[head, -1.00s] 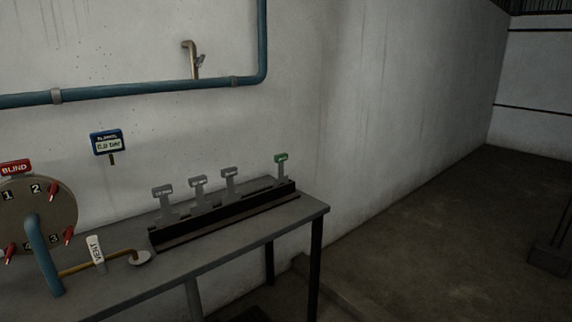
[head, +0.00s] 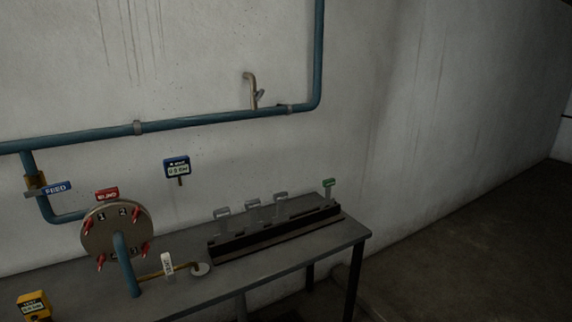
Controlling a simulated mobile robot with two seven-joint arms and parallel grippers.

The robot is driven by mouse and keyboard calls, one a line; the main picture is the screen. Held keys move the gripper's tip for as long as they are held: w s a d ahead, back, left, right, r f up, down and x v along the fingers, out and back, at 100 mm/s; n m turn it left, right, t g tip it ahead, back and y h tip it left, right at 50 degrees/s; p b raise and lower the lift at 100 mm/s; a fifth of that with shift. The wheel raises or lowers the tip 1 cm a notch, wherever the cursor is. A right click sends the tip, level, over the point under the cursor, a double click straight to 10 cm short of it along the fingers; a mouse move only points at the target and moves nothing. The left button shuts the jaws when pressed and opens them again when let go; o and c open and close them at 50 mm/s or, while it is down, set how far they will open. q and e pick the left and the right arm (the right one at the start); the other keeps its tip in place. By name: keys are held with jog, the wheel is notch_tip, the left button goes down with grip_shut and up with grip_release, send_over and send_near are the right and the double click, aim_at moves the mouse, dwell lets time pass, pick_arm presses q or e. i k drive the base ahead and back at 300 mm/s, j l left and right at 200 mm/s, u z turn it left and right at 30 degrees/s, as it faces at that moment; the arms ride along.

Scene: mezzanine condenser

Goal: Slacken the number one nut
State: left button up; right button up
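A round grey-brown flange (head: 117,232) stands on the bench at the left under a red sign reading BLIND (head: 106,194). Several red nuts or handles sit around its rim beside number plates. The number 1 plate (head: 102,217) is at the upper left of the face. The red nut (head: 88,224) beside it shows at the rim's left edge. The number 2 nut (head: 136,214) is at the upper right. The blue pipe hides part of the lower face. Neither of my grippers is in the head view.
A grey bench (head: 290,262) carries a dark rack (head: 275,235) with several small tags. A white tag (head: 167,265) hangs on a brass pipe beside the flange. A yellow meter (head: 33,306) stands at the front left. Floor (head: 470,250) at the right is clear.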

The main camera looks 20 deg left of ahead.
aim_at(88, 223)
jog(key=u, duration=1.4)
